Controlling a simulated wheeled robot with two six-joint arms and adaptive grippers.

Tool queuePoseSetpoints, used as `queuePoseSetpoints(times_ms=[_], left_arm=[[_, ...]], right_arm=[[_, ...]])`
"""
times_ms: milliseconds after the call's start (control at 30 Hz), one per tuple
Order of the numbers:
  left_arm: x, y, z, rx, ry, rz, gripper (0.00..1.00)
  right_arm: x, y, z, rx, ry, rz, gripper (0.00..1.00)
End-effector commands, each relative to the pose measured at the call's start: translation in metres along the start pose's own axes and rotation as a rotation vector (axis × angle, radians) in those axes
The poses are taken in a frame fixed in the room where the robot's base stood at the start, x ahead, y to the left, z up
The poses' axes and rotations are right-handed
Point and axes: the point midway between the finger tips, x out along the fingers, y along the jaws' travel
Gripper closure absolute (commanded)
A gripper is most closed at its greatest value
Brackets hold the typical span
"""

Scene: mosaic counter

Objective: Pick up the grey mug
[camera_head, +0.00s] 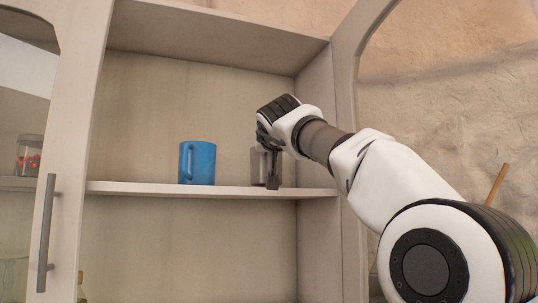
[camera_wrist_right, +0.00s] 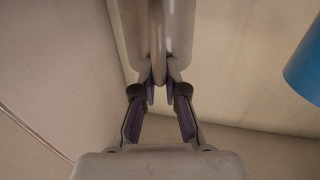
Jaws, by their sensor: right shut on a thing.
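The grey mug (camera_head: 258,166) stands at the right end of the cabinet shelf, partly hidden behind my right gripper (camera_head: 272,172). In the right wrist view the mug (camera_wrist_right: 181,32) is at the top middle, its handle toward me. My right gripper (camera_wrist_right: 160,90) is shut on the mug's handle, one finger on each side. The mug looks upright, and its base appears at shelf level; I cannot tell if it touches. My left gripper is not in view.
A blue mug (camera_head: 198,163) stands on the same shelf (camera_head: 140,188) to the left, also at the right edge of the wrist view (camera_wrist_right: 306,68). The cabinet's right wall (camera_head: 313,110) is close to the gripper.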

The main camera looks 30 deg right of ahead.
Motion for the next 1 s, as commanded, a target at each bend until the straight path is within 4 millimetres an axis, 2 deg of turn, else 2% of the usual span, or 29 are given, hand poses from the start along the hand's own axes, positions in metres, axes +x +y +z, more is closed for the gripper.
queuePoseSetpoints(times_ms=[233,700,833,1000], left_arm=[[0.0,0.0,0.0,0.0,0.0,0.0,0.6],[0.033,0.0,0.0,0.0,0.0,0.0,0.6],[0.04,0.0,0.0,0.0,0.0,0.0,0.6],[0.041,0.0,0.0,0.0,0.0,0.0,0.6]], right_arm=[[-0.001,0.0,-0.022,0.001,0.006,-0.001,1.0],[-0.12,-0.047,-0.03,-0.001,0.009,-0.001,1.0],[-0.141,-0.055,-0.033,0.001,0.007,0.0,1.0],[-0.15,-0.059,-0.036,0.0,0.005,-0.001,1.0]])
